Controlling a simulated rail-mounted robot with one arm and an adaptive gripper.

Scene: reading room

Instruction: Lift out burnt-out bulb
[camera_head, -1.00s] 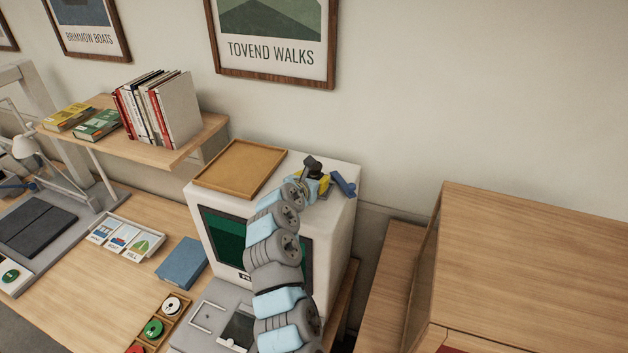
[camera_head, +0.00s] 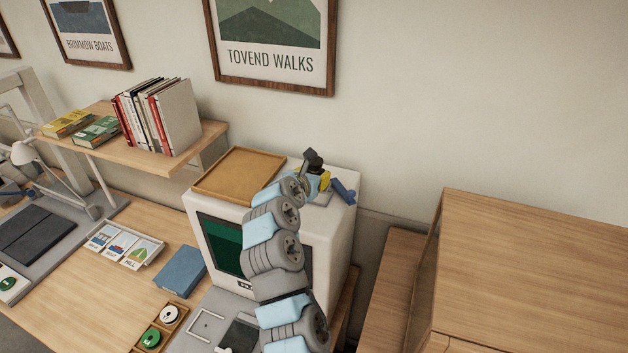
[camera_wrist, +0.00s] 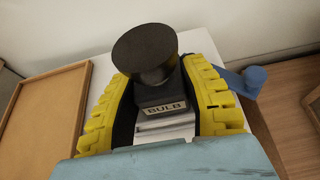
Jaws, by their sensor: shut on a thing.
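The burnt-out bulb's black holder (camera_wrist: 155,85), with a round knob on top and a "BULB" label, is between the yellow fingers of my gripper (camera_wrist: 164,105). My gripper is shut on it. In the head view, the black knob (camera_head: 312,159) shows above the top right of the white machine (camera_head: 338,225), and my gripper (camera_head: 318,182) is partly behind my arm. A pale metal surface shows below the label in the wrist view. The lower end of the holder is hidden, so I cannot tell if it is clear of the machine.
A blue lever (camera_head: 343,191) is at the machine's top right, close beside my gripper. An empty-looking wooden tray (camera_head: 238,175) lies on the machine's top left. A shelf with books (camera_head: 160,118) is further left. A wooden cabinet (camera_head: 535,260) stands right.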

